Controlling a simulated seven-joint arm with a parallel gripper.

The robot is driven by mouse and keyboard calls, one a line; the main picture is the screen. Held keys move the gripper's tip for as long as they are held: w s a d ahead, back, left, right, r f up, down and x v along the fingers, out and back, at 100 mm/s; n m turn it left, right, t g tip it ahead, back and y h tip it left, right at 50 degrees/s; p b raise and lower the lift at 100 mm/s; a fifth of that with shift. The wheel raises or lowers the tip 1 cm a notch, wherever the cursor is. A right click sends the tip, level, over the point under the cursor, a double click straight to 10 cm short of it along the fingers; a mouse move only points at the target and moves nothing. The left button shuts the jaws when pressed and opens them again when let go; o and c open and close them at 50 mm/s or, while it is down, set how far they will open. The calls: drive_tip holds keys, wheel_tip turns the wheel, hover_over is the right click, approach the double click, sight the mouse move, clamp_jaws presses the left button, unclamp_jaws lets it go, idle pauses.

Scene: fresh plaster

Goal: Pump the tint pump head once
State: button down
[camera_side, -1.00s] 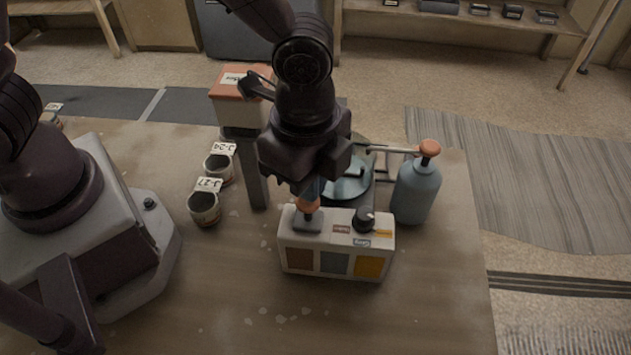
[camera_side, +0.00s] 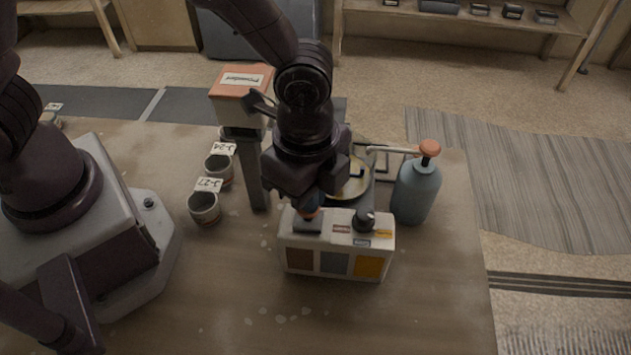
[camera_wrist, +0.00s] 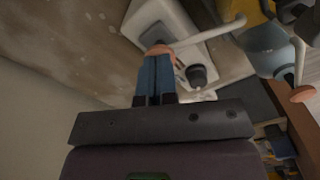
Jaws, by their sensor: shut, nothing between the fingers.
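A blue-grey bottle (camera_side: 415,195) stands upright on the table, right of the white box. Its salmon pump head (camera_side: 430,148) is on top, with a pale spout pointing left; in the wrist view this head (camera_wrist: 302,93) is at the right edge. My gripper (camera_side: 308,212) is shut and empty, pointing down over the left part of the white box (camera_side: 300,258), well left of the bottle. In the wrist view the blue fingertips (camera_wrist: 157,58) are at an orange knob (camera_wrist: 160,49) on that box. I cannot tell whether they touch it.
A black dial (camera_side: 364,220) sits on the box, right of my gripper. A round container with a pale yellow top (camera_side: 355,183) stands behind the box. An orange-topped box on a post (camera_side: 240,84) and two labelled cups (camera_side: 204,208) are at left. The front table is clear.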

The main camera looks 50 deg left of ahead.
drive_tip(key=shift+r, duration=1.75)
drive_tip(key=shift+r, duration=0.1)
wheel_tip(320, 180, up, 6)
drive_tip(key=shift+f, duration=0.1)
drive_tip(key=s+a+r+n+t, duration=0.2)
drive_tip(key=a+r+n, duration=0.3)
drive_tip(key=a, duration=0.5)
drive_tip(key=s+a+r+n+t, duration=0.3)
drive_tip(key=s+a+r+n, duration=0.2)
drive_tip(key=a+n, duration=0.5)
drive_tip(key=shift+s+a+r+t, duration=0.15)
drive_tip(key=shift+a+r+t, duration=0.05)
drive_tip(key=shift+a+t, duration=0.1)
